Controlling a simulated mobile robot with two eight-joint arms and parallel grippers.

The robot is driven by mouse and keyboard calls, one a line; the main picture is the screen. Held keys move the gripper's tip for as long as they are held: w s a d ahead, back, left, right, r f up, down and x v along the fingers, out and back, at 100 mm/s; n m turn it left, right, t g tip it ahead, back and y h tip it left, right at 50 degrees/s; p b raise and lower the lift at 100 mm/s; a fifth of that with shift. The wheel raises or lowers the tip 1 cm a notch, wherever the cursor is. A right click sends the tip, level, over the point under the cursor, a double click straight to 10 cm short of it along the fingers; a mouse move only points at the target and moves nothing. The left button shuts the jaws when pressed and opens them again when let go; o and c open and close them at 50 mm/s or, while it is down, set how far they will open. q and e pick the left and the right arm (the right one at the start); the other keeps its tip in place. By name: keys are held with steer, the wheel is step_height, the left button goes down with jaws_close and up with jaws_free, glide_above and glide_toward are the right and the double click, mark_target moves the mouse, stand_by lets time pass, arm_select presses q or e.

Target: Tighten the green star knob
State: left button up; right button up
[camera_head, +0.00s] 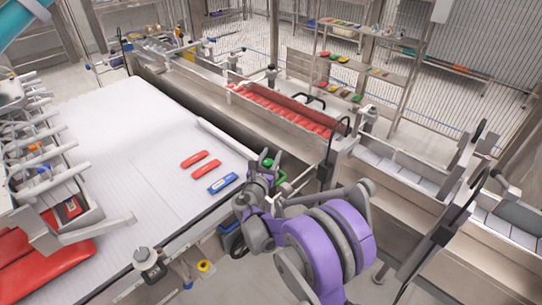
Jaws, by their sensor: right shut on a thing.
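The green star knob (267,162) is at the right edge of the white conveyor, near the middle of the view. It is small here and partly hidden by my right gripper (265,172). My right arm reaches in from the lower right, and its gripper is shut on the knob. A second green piece (281,177) shows just right of the fingers; I cannot tell whether it is part of the same knob. My left gripper is not in view.
Red packs (200,159) and a blue pack (223,183) lie on the white conveyor (130,135) left of my gripper. A metal channel with red packs (285,109) runs behind. Picker arms (35,130) stand at left. Metal bins (400,165) stand at right.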

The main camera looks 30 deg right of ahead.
jaws_close()
steer(key=shift+m+g+h, duration=0.4)
steer(key=shift+g, duration=0.1)
steer(key=shift+s+d+m+g+h+b, duration=0.1)
steer(key=shift+s+m+g+h+b, duration=0.05)
steer(key=shift+m+g+h+b, duration=0.4)
steer(key=m+g+h, duration=0.2)
steer(key=g, duration=0.1)
steer(key=shift+s+d+f+b, duration=0.1)
steer(key=shift+s+d+b, duration=0.1)
steer(key=shift+s+b, duration=0.15)
steer(key=m+g, duration=0.1)
steer(key=g, duration=0.1)
steer(key=m+g+h, duration=0.1)
steer(key=m+g+b, duration=0.1)
steer(key=m+g, duration=0.1)
steer(key=shift+s+d+g, duration=0.15)
steer(key=shift+s+g, duration=0.2)
steer(key=shift+s, duration=0.05)
steer(key=shift+s+m+g+h, duration=0.2)
steer(key=shift+m+g, duration=0.45)
steer(key=shift+g, duration=0.35)
steer(key=shift+s+m+g+h, duration=0.1)
steer(key=shift+s+m+g, duration=0.1)
steer(key=shift+m+g, duration=0.6)
steer(key=shift+g, duration=0.6)
